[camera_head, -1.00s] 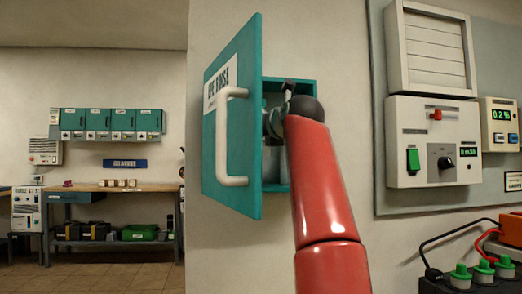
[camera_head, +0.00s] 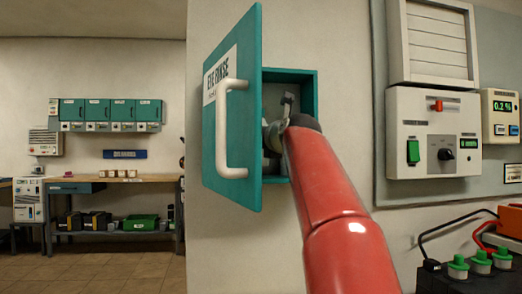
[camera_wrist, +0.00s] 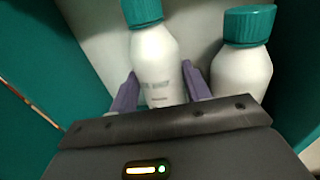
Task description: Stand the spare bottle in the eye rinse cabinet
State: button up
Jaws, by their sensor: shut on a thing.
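The eye rinse cabinet (camera_head: 311,95) is a teal wall box with its door (camera_head: 245,120) standing open at the left. My gripper (camera_wrist: 158,76) is inside it, its purple fingers shut on a white bottle (camera_wrist: 157,58) with a teal cap, the spare bottle. In the wrist view this bottle looks slightly tilted, and its base is hidden by my gripper. A second white bottle (camera_wrist: 243,75) with a teal cap stands close at its right, with a small gap between them. In the head view my arm hides most of the cabinet's inside, and I cannot tell whether the held bottle touches the floor.
The door's white handle (camera_head: 228,130) sticks out left of my arm. A control panel (camera_head: 432,135) is on the wall at the right, above a battery (camera_head: 470,280) with green caps and cables. A workbench (camera_head: 130,182) stands far left, with open floor before it.

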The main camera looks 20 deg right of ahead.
jog(key=shift+f, duration=0.85)
jog(key=shift+w+f, duration=0.15)
jog(key=shift+f, duration=0.2)
jog(key=o, duration=1)
jog(key=s+b, duration=0.2)
jog(key=s, duration=1)
jog(key=shift+a, duration=0.2)
